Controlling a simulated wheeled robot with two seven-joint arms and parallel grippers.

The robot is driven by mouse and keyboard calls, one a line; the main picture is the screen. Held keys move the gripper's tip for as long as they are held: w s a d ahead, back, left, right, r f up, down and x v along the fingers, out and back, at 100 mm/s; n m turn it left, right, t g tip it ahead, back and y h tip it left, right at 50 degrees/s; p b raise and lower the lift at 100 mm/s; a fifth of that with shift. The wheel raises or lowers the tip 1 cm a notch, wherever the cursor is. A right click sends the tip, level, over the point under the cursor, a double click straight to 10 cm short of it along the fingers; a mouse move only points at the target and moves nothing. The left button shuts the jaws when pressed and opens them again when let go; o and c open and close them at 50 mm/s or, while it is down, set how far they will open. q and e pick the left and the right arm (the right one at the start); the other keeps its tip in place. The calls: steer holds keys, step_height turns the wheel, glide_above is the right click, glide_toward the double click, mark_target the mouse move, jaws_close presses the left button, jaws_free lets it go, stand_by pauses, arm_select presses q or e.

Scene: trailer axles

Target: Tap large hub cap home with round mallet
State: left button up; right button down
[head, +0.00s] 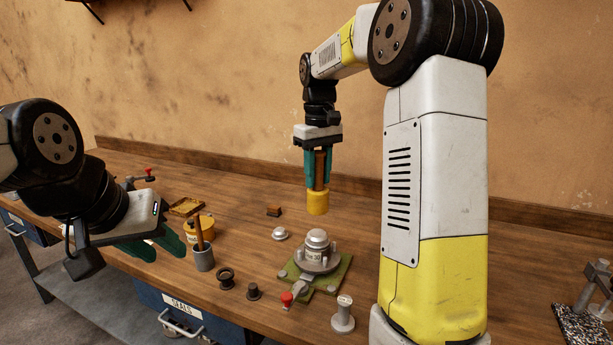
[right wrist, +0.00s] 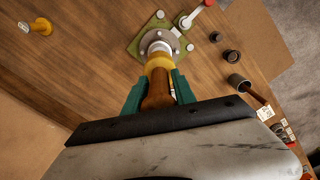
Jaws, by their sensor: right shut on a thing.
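The round mallet has a brown handle and a yellow head (head: 317,202). My right gripper (head: 319,178) is shut on its handle, and the head hangs downward above the bench, up and behind the hub. In the right wrist view the mallet handle (right wrist: 158,88) sits between the green fingers (right wrist: 157,92), and the mallet head partly covers the hub. The large hub cap (head: 317,238), a silver dome, sits on top of the grey hub (head: 318,258) on a green base plate (head: 331,284). I cannot tell how deep it is seated. My left gripper (head: 166,246) is open and empty at the left.
A grey cup (head: 203,258) with a brown handle in it and a yellow tin (head: 193,234) stand left of the hub.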

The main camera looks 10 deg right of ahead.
mark_target(318, 191)
steer(key=shift+f, duration=2)
steer(key=shift+f, duration=1.8)
steer(key=shift+r, duration=1.55)
steer(key=shift+f, duration=1.6)
steer(key=shift+r, duration=0.15)
steer(key=shift+r, duration=1.4)
